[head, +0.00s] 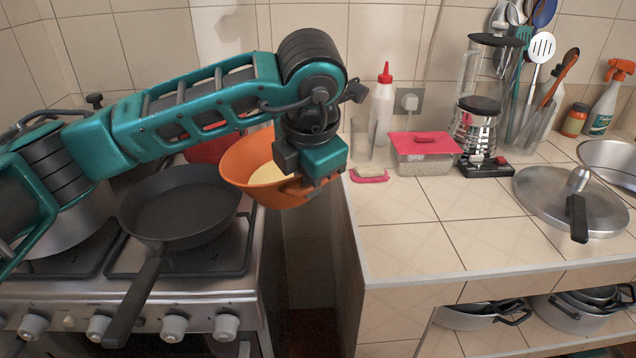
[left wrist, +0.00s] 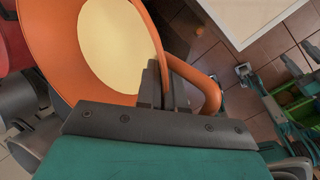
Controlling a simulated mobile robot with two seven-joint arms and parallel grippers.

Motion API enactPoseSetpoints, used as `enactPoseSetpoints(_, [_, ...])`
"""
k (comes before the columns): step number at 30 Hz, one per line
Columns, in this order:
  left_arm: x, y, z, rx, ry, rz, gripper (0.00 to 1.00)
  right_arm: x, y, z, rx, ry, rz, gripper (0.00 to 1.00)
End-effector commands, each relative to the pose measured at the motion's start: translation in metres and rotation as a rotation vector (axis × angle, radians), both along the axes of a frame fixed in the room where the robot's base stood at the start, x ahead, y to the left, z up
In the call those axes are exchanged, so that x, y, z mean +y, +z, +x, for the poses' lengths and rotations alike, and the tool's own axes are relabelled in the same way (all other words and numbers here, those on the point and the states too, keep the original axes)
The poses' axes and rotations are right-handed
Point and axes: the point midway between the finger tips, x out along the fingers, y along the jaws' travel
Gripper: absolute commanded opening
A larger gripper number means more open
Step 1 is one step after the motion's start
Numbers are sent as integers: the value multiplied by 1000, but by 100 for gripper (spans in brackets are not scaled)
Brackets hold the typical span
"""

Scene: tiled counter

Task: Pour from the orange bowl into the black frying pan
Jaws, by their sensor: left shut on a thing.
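The orange bowl (head: 246,156) hangs in the air over the gap between stove and counter, tilted a little in the head view. It holds a pale yellow content, which also shows inside the bowl in the left wrist view (left wrist: 117,42). My left gripper (head: 312,182) is shut on the bowl at its right side, by a handle-like loop (left wrist: 207,92). The black frying pan (head: 180,205) sits on the stove, left of the bowl, its handle toward the front. The pan's visible inside looks empty.
A large steel pot (head: 70,225) stands left of the pan, and a red item (head: 205,148) lies behind it. The front counter area is clear.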

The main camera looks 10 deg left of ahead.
Motion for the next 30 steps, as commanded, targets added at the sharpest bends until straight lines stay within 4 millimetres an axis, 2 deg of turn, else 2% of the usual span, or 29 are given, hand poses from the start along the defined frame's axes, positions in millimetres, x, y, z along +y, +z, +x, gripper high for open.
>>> enactPoseSetpoints(20, [48,39,-11,-39,1,-145,0,0,21,0,-1,0,0,52])
enactPoseSetpoints(27, [52,59,-12,-73,1,-293,0,0,28,0,-1,0,0,52])
enactPoseSetpoints(30, [60,58,-14,-98,5,-403,0,0,27,0,-2,0,0,52])
